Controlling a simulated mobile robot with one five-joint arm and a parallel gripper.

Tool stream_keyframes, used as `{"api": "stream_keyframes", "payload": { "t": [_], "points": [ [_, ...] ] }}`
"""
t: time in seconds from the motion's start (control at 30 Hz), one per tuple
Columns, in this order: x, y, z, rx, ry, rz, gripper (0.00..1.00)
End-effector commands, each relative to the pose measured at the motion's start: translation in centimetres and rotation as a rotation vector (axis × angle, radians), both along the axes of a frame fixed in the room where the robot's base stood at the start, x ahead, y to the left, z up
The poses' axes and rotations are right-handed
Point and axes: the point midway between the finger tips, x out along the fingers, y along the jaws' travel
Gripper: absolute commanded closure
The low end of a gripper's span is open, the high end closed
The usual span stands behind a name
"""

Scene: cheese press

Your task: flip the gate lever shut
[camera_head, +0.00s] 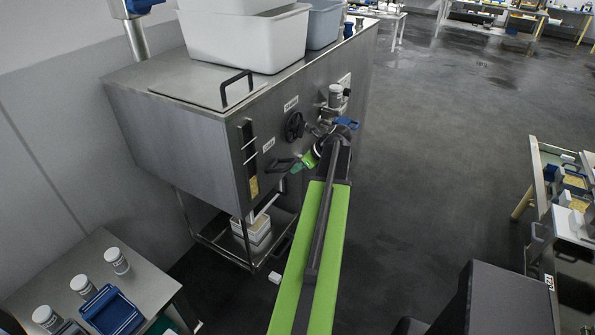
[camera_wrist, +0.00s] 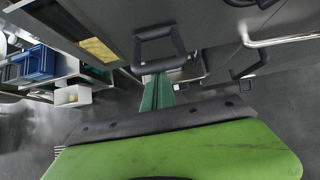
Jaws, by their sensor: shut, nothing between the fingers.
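The gate lever is a black loop handle (camera_head: 280,164) on the front panel of the steel vat (camera_head: 165,105), low and left of the black round knob. In the wrist view a black loop handle (camera_wrist: 159,32), apparently the same lever, lies just beyond my fingertips. My gripper (camera_head: 301,164) has green fingers and is beside the lever, on its right in the head view. In the wrist view my gripper (camera_wrist: 157,78) is shut and empty, its tips close to the loop's lower bar. I cannot tell whether they touch it.
A black round knob (camera_head: 295,126) and a valve fitting (camera_head: 335,97) are on the panel near my arm. White and grey tubs sit on the vat. A side table (camera_head: 80,270) stands lower left. Open floor (camera_head: 440,130) lies right.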

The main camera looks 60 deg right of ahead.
Motion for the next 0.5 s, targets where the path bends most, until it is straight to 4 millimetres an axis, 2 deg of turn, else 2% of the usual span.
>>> {"api": "stream_keyframes", "payload": {
  "t": [0.03, 0.2, 0.27, 0.5],
  "points": [
    [-0.2, 0.1, -1.2, 0.0, 0.001, 0.001, 1.0],
    [-1.5, 0.0, -3.6, -0.001, 0.006, -0.001, 1.0],
    [-2.3, -0.1, -1.1, -0.002, 0.007, -0.005, 1.0],
    [-4.8, 0.2, 2.7, -0.001, 0.008, -0.004, 1.0]
  ]
}}
